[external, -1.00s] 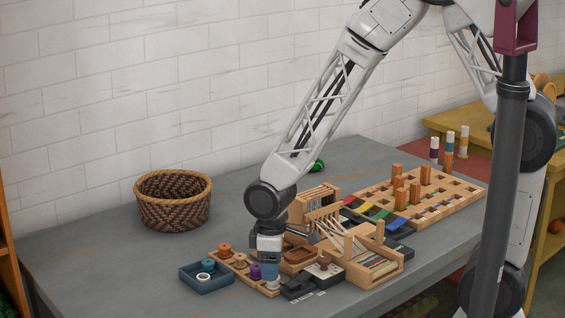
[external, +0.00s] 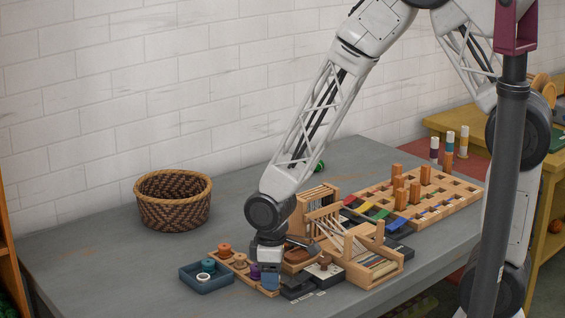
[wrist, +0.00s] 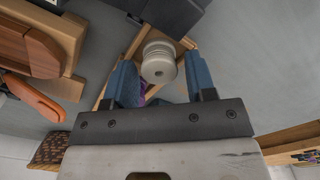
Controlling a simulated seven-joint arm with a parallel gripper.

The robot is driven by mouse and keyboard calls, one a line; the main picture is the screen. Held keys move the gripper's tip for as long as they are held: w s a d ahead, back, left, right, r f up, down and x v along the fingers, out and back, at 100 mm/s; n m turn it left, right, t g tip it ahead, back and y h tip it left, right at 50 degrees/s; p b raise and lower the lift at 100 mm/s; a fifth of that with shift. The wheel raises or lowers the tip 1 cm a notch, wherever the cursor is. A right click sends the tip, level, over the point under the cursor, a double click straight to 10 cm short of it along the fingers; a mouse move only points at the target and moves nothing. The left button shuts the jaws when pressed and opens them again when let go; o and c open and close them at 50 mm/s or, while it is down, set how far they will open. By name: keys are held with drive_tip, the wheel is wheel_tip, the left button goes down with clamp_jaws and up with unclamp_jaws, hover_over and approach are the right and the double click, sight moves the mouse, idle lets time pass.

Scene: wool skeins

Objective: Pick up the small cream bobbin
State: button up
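The small cream bobbin (wrist: 160,62) shows in the wrist view, upright end toward the camera, between the tips of my two blue fingers. My gripper (wrist: 160,72) is open, with a narrow gap visible on each side of the bobbin. In the external view my gripper (external: 270,281) is low over the right end of the wooden bobbin rack (external: 240,272). The cream bobbin is hidden there by the gripper. A purple bobbin (external: 255,271) stands just left of the gripper, and a bit of purple (wrist: 147,88) shows behind the cream bobbin in the wrist view.
A blue tray (external: 212,287) with a teal bobbin and a white ring-shaped piece lies left of the rack. A small wooden loom (external: 372,262) and dark boxes stand close on the right. A woven basket (external: 173,205) is at the back left. The left tabletop is clear.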

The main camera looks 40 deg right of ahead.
drive_tip(key=c, duration=0.7)
drive_tip(key=shift+r, duration=0.2)
drive_tip(key=shift+r, duration=0.9)
drive_tip(key=shift+s+d+r, duration=0.2)
drive_tip(key=shift+s+r, duration=0.15)
drive_tip(key=shift+r, duration=0.4)
drive_tip(key=s+d, duration=0.2)
drive_tip(key=s, duration=0.2)
drive_tip(key=s+d+r, duration=0.1)
drive_tip(key=s+d, duration=0.1)
drive_tip(key=s, duration=0.3)
drive_tip(key=s+d, duration=0.2)
drive_tip(key=s, duration=0.2)
drive_tip(key=shift+s+d+r, duration=0.15)
drive_tip(key=shift+s+d, duration=0.05)
drive_tip(key=shift+s, duration=0.2)
